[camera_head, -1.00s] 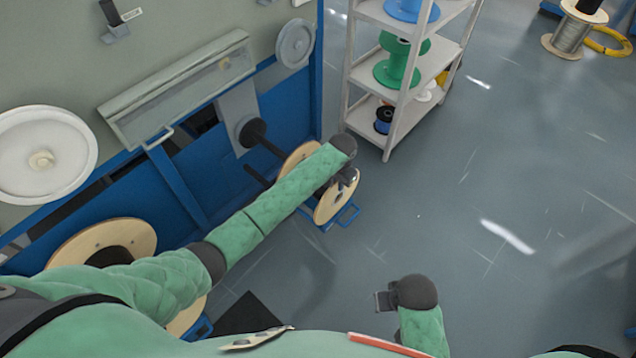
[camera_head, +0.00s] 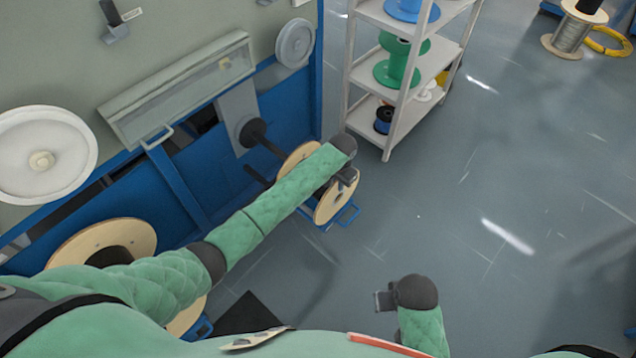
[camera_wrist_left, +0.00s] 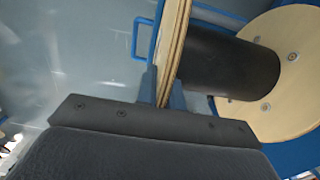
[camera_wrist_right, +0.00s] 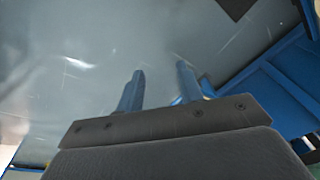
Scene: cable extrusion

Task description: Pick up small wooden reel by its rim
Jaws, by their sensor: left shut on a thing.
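The small wooden reel (camera_head: 330,203) stands at the end of my left arm in the head view, partly hidden by the arm. In the left wrist view its near flange (camera_wrist_left: 171,50) is edge-on, with a dark core (camera_wrist_left: 228,66) and a far pale flange (camera_wrist_left: 288,65) to the right. My left gripper (camera_head: 348,177) is shut on the near flange's rim, one finger on each side of it, in the left wrist view (camera_wrist_left: 164,85). My right gripper (camera_head: 382,300) is empty over the floor; its fingers are apart in the right wrist view (camera_wrist_right: 158,85).
A blue stand with a handle (camera_head: 348,214) is by the reel. A blue and grey machine (camera_head: 180,200) fills the left. A white shelf (camera_head: 400,125) with spools stands beyond the reel. Another large wooden reel (camera_head: 75,245) is at lower left. The floor (camera_head: 480,220) at right is open.

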